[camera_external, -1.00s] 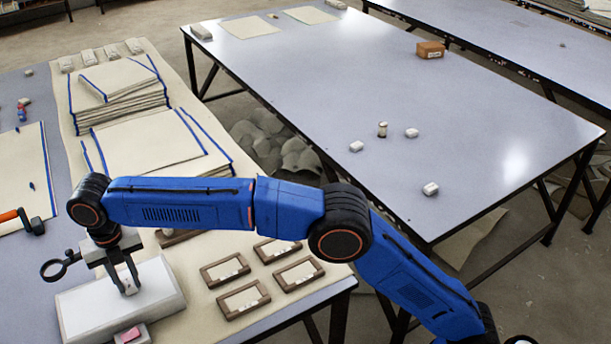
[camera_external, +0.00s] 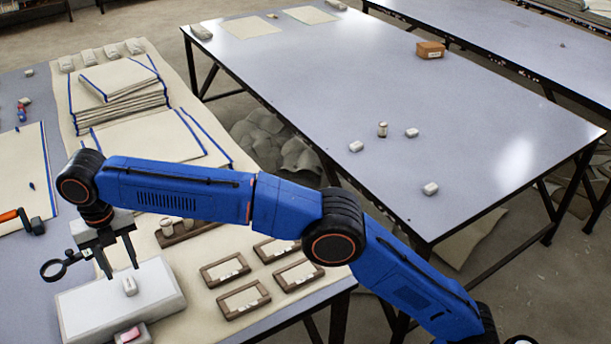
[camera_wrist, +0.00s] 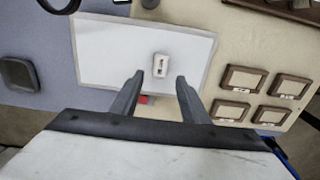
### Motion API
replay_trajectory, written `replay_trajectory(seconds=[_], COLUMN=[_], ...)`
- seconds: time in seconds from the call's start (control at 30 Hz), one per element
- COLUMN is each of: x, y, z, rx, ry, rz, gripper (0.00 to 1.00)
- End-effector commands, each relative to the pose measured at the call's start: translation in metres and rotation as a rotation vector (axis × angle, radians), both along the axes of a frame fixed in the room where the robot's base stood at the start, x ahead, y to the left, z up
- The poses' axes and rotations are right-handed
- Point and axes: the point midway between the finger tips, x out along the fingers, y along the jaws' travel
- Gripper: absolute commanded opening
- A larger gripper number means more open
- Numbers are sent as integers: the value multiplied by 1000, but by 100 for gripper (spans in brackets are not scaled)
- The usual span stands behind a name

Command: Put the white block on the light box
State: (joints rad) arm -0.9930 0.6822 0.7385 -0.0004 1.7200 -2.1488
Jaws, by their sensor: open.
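The white block (camera_external: 129,286) rests on top of the light box (camera_external: 85,315), a flat white box at the near end of the left table. In the wrist view the block (camera_wrist: 160,65) lies on the white top of the light box (camera_wrist: 105,40), right of its middle. My gripper (camera_external: 122,273) is open and empty just above the block. Its two fingers (camera_wrist: 156,85) are spread apart in the wrist view, and the block sits beyond their tips, apart from them.
Several brown frames (camera_external: 242,299) lie right of the light box. A brown holder (camera_external: 186,232) with small pieces stands behind it. A small box with a pink top (camera_external: 131,335) is close to its front. Stacked cloths (camera_external: 120,90) lie farther back.

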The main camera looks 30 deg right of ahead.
Motion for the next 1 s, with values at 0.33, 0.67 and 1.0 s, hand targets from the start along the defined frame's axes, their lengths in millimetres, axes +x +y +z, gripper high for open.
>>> replay_trajectory(seconds=[0.33, 0.67, 1.0], x=[1, 0, 0], y=[1, 0, 0], z=[45, 60, 61], rx=[1, 0, -1], ry=[0, 0, 1], rz=[0, 0, 0], gripper=[41, 41, 41])
